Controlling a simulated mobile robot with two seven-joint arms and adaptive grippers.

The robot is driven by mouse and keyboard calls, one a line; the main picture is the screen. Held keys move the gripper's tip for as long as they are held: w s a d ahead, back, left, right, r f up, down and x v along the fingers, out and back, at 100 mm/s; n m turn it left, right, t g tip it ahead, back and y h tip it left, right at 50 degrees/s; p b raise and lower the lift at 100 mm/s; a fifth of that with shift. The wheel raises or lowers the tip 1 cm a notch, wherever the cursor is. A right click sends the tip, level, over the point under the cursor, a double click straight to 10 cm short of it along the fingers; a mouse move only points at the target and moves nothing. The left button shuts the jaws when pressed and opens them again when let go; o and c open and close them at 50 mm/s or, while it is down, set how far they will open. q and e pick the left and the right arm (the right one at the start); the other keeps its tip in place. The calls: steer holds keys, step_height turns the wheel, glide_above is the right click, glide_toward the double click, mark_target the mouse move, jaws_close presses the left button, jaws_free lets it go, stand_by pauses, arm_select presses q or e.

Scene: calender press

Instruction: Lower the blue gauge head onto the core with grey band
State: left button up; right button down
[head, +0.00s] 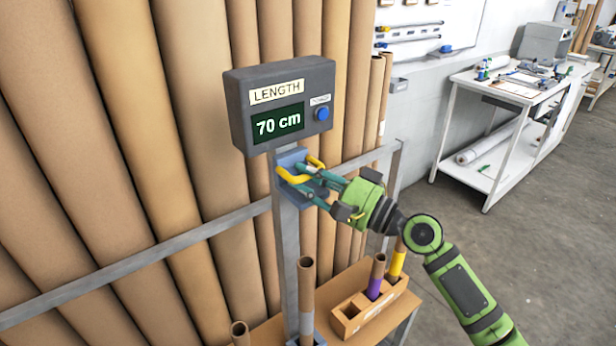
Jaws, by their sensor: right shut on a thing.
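The blue gauge head (291,158) is on the grey post, just below the length display box. My right gripper (303,181) is shut on its yellow handle (287,177) and partly covers the head. A brown core (306,282) stands upright by the post, well below the head and apart from it. My left gripper is not in view.
The display box (240,115) reads 70 cm. A cardboard rack (347,319) holds a purple-banded core (374,287) and a yellow-banded core (397,262). Another core top (240,331) shows at the bottom. A grey rail (150,254) crosses before tall tubes.

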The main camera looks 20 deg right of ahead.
steer(key=shift+r, duration=0.1)
step_height(320, 180, down, 20)
steer(key=b, duration=2)
steer(key=shift+f, duration=0.25)
steer(key=c, duration=1.1)
jaws_free()
steer(key=v, duration=1.2)
